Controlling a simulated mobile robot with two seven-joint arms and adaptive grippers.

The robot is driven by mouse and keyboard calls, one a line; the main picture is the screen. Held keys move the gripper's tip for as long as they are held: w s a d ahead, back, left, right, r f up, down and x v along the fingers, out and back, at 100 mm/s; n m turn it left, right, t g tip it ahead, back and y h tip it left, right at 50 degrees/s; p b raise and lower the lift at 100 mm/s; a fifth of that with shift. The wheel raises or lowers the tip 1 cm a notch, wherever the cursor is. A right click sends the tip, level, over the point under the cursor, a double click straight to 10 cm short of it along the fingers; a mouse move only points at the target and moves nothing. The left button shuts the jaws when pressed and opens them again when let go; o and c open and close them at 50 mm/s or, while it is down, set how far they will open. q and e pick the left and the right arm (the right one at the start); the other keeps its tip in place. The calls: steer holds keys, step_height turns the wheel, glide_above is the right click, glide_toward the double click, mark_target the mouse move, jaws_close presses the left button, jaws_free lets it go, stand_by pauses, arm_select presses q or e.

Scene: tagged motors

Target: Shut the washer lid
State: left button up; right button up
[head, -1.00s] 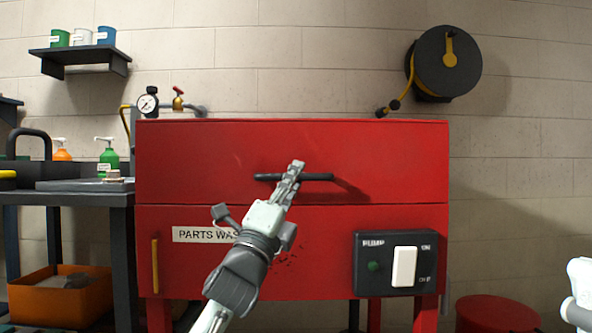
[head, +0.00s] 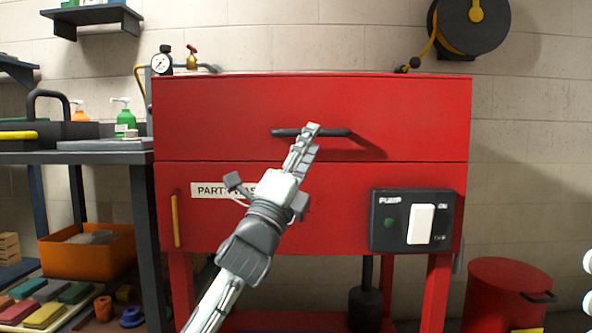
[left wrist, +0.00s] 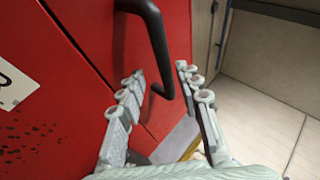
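The parts washer is a red cabinet on legs in the middle of the head view. Its lid (head: 220,112) is the upper red panel, with a dark bar handle (head: 345,133) near its lower edge. The lid looks down and level with the lower body (head: 320,225), with only a thin seam between them. My left gripper (head: 309,133) reaches up to the handle. In the left wrist view its fingers (left wrist: 162,84) are spread, and the handle's end (left wrist: 162,62) lies between them with gaps on both sides.
A pump switch box (head: 414,221) sits on the washer's lower right front. A red bin (head: 495,298) stands at right. A grey workbench (head: 75,157) adjoins at left, with an orange tub (head: 85,255) below. A hose reel (head: 470,25) hangs on the wall.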

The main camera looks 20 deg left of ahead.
arm_select(q)
steer(key=v, duration=1)
